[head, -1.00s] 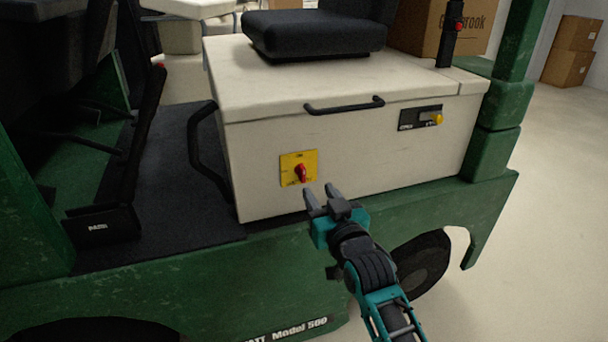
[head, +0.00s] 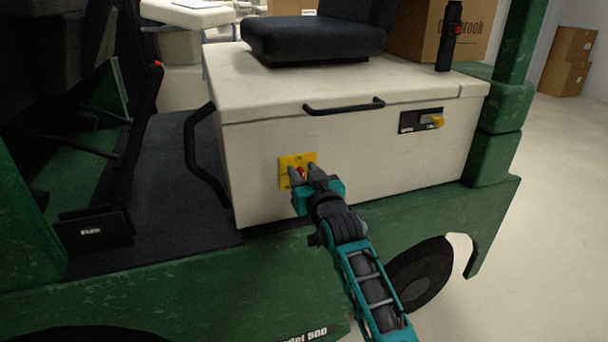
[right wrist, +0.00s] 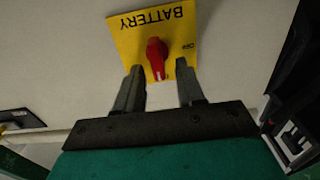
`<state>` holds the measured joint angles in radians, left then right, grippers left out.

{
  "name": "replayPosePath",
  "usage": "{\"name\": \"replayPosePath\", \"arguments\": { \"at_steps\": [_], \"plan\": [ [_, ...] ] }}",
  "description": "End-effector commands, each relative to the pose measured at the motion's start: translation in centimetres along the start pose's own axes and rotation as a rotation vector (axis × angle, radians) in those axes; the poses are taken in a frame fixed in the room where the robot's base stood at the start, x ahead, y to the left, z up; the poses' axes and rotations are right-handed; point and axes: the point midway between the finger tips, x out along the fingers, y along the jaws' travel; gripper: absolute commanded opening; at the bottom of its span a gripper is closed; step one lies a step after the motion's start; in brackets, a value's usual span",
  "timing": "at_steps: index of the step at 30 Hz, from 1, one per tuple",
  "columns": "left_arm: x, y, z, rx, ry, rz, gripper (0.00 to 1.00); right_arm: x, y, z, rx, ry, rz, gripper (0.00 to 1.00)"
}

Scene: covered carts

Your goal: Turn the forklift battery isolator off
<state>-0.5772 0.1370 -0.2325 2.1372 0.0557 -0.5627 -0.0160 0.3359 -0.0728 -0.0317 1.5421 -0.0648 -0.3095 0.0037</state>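The battery isolator is a red rotary knob (right wrist: 156,57) on a yellow plate (right wrist: 125,37) marked BATTERY, which appears upside down in the right wrist view. In the head view the plate (head: 284,174) is on the white battery box below the black handle, and the knob (head: 301,172) is partly hidden by my gripper. My right gripper (head: 305,172) is open in front of the plate. In the right wrist view its fingers (right wrist: 158,82) are spread, with the knob between and just beyond the tips; contact is not visible. My left gripper is not in view.
The white box (head: 375,150) carries a black handle (head: 343,107) and a small black panel with a yellow knob (head: 437,122) at right. A black grab bar (head: 190,155) stands at its left. The green forklift body (head: 430,215) lies below. A black seat (head: 312,38) is on top.

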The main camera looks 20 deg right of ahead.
Motion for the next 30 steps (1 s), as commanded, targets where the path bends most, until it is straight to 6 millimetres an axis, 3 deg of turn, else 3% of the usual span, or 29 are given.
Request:
{"name": "replayPosePath", "arguments": {
  "at_steps": [12,30],
  "plan": [
    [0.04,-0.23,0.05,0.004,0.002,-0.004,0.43,-0.03,-0.01,0.01,0.000,0.000,0.000,0.00],
    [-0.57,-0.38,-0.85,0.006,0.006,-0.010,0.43,-0.03,-0.18,-0.24,-0.096,-0.002,-0.001,0.00]
  ]
}}
